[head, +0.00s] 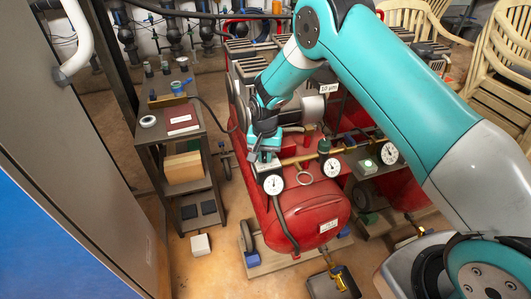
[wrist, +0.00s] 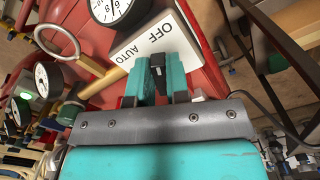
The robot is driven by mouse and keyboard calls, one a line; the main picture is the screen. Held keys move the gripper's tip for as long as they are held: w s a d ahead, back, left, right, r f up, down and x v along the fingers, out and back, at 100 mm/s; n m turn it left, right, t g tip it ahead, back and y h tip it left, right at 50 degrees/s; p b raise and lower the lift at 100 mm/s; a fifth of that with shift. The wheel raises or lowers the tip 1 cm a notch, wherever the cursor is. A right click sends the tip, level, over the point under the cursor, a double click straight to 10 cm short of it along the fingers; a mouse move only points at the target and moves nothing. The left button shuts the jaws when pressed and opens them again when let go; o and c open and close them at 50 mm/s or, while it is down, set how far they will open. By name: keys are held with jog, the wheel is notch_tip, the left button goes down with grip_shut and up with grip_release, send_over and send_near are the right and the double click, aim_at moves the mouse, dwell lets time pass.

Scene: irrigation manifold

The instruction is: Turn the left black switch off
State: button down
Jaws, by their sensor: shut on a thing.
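The black switch (wrist: 157,62) is between my gripper's two teal fingers, on a white plate (wrist: 150,36) marked OFF and AUTO. The fingers hide part of the switch, so its exact setting cannot be read. My gripper (wrist: 159,76) is shut on the switch. In the head view, my gripper (head: 264,154) reaches down to the plate at the left end of the brass pipe, on the red tank, and hides the switch there.
A round gauge (head: 273,184) sits just below the plate, with a ring (head: 305,178) to its right. The brass pipe (head: 300,158) carries more gauges (head: 332,167) and a black-topped fitting (head: 323,146). A shelf cart (head: 180,160) stands to the left.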

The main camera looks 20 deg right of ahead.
aim_at(264, 156)
jog(key=shift+m, duration=0.6)
jog(key=c, duration=1.1)
grip_release()
notch_tip(264, 156, up, 17)
jog(key=p, duration=0.2)
jog(key=shift+r, duration=0.2)
